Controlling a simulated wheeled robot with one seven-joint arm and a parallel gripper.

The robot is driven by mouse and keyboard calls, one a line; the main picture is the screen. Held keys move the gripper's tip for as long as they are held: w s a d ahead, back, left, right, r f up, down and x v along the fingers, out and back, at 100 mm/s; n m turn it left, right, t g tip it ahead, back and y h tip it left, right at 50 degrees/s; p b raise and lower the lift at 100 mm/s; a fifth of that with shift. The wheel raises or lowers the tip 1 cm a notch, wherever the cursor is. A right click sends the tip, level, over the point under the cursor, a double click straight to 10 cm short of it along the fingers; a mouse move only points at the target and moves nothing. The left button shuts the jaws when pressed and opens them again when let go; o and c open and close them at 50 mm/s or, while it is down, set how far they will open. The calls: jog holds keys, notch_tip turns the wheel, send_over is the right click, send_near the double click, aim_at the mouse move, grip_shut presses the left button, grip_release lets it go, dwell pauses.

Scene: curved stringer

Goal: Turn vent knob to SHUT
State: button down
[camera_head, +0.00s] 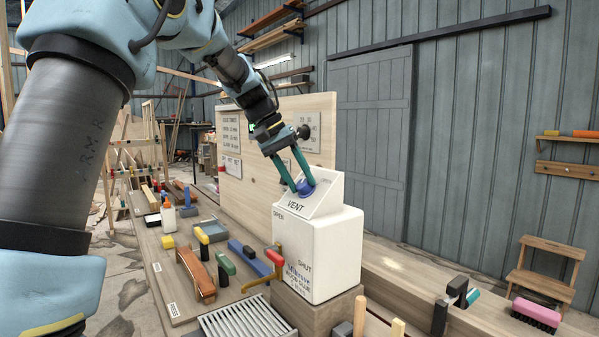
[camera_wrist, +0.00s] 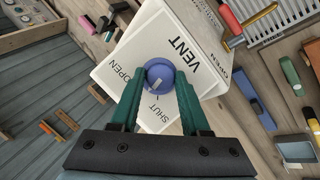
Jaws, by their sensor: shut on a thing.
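The vent knob (camera_wrist: 160,77) is a round blue knob on the sloped panel of the white vent box (camera_head: 330,255). It also shows, partly covered, in the head view (camera_head: 305,187). Around it the panel reads VENT, OPEN and SHUT. In the wrist view a pale pointer mark on the knob slants toward the lower left, roughly on the SHUT side; its exact setting is hard to read. My gripper (camera_head: 303,184) reaches down from above, its two green fingers on opposite sides of the knob, shut on it. The fingers hide parts of the panel.
The box stands on a wooden block at the bench. A wooden board with signs (camera_head: 268,140) rises behind it. A slatted grey rack (camera_head: 245,318), a red-handled tool (camera_head: 275,258) and several brushes and blocks crowd the bench to the left. A step stool (camera_head: 545,270) stands right.

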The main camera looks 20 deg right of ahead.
jog(key=n+g+h, duration=0.1)
jog(key=n, duration=0.2)
jog(key=shift+w+a+p, duration=0.1)
jog(key=shift+w+p, duration=0.05)
jog(key=shift+p, duration=0.25)
jog(key=shift+a+f+n+h, duration=0.1)
jog(key=shift+n+h, duration=0.4)
jog(key=shift+n, duration=1)
jog(key=shift+g, duration=0.3)
jog(key=shift+c, duration=1.9)
grip_release()
jog(key=b+v, duration=0.2)
jog(key=v, duration=0.8)
jog(key=shift+a+r, duration=0.25)
